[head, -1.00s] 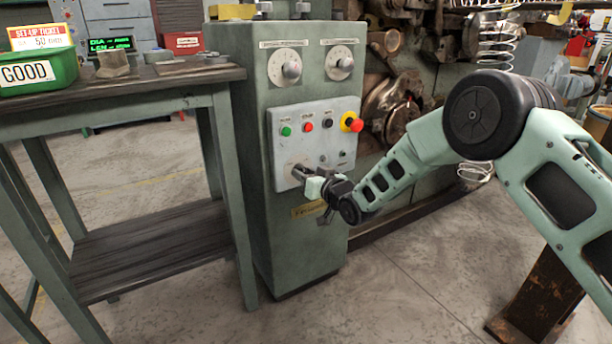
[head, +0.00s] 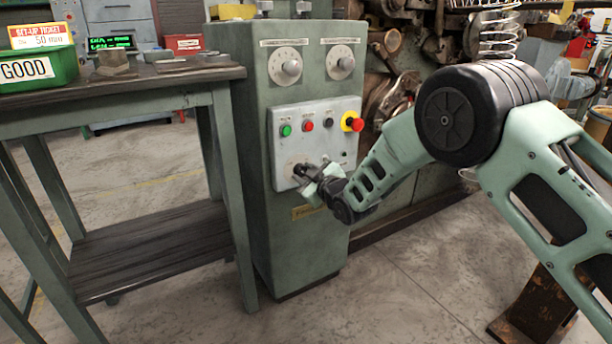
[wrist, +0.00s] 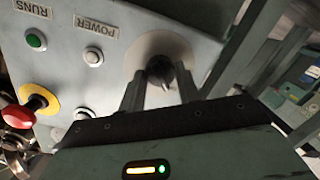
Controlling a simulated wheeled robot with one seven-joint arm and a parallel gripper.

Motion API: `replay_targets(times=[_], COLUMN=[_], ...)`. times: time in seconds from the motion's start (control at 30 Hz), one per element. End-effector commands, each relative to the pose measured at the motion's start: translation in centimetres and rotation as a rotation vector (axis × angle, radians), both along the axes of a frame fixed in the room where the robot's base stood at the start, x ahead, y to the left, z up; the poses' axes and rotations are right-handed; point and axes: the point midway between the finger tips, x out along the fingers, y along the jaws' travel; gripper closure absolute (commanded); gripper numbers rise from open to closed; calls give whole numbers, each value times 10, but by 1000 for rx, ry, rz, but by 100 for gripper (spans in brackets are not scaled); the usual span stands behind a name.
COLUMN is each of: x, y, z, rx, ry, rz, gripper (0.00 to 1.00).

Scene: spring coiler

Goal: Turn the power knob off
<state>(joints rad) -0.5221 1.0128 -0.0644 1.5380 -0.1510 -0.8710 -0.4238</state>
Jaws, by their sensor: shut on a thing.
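The power knob (wrist: 158,72) is a dark knob on a round pale plate, on the light grey control panel (wrist: 60,60). In the wrist view it lies between the two fingers of my gripper (wrist: 160,88), which is shut on it. The POWER label and a small white lamp (wrist: 92,57) are beside the plate. In the head view my gripper (head: 304,173) is at the panel's lower left, and its fingers largely cover the knob there.
Above my gripper are a green button (head: 286,130), a red button (head: 308,125) and a red emergency stop (head: 353,121) on yellow. Two dials sit higher on the cabinet (head: 300,240). A workbench (head: 120,88) stands to the left. Open floor lies in front.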

Motion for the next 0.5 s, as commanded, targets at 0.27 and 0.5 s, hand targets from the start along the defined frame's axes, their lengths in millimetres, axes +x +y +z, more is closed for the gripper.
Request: replay_targets(times=[0.27,0.5], x=[0,0], y=[0,0], z=[0,0], rx=[-36,-38], ry=[-25,-26], rz=[-1,0], gripper=[90,90])
